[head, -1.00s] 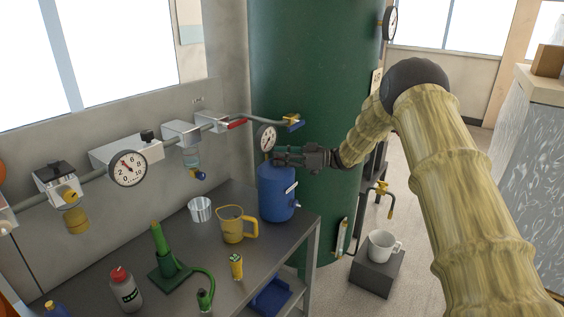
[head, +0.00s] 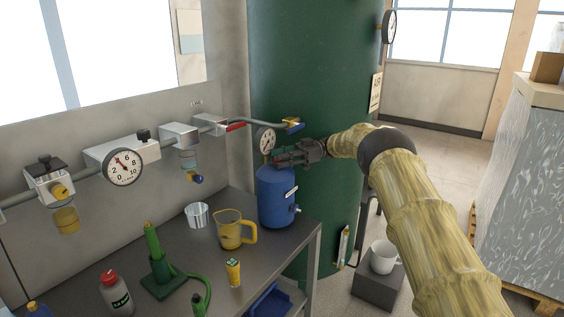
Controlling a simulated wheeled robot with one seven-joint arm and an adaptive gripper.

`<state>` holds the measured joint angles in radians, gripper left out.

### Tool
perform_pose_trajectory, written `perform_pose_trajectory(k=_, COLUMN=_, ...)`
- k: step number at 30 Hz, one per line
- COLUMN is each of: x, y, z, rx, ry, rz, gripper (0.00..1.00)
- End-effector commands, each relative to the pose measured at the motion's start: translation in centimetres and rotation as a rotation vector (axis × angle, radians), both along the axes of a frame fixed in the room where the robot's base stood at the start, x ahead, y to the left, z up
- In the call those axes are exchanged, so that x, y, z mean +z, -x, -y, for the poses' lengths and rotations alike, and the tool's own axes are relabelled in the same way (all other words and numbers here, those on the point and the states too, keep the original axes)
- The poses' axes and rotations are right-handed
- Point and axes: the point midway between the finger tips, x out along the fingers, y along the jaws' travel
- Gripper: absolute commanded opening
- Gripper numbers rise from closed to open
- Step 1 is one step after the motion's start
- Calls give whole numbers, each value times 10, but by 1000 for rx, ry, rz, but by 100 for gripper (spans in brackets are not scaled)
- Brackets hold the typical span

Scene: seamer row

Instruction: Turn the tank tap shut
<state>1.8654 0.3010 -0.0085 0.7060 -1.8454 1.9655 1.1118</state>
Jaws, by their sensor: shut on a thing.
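A tall green tank (head: 310,60) stands behind the bench. My gripper (head: 279,157) points left, just right of the gauge, above the blue tank's top and below the blue lever. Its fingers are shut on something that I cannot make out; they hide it.
The bench holds a yellow jug (head: 230,233), a metal cup (head: 197,214), a yellow canister (head: 233,272), a green stand (head: 158,270) and a bottle (head: 115,292). A white mug (head: 383,257) stands on a grey block (head: 377,288) on the floor.

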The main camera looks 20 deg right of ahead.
Motion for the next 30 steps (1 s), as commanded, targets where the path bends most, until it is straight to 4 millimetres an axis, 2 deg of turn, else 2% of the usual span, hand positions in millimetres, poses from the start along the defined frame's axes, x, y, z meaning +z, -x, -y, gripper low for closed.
perform_pose_trajectory(k=22, x=5, y=-2, z=1, rx=45, ry=-2, rz=8, gripper=3)
perform_pose_trajectory(k=23, x=5, y=-2, z=1, rx=45, ry=-2, rz=8, gripper=29)
perform_pose_trajectory(k=24, x=5, y=-2, z=1, rx=45, ry=-2, rz=8, gripper=36)
perform_pose_trajectory(k=26, x=4, y=-2, z=1, rx=46, ry=-2, rz=7, gripper=47)
perform_pose_trajectory(k=30, x=3, y=-2, z=-1, rx=48, ry=-2, rz=5, gripper=49)
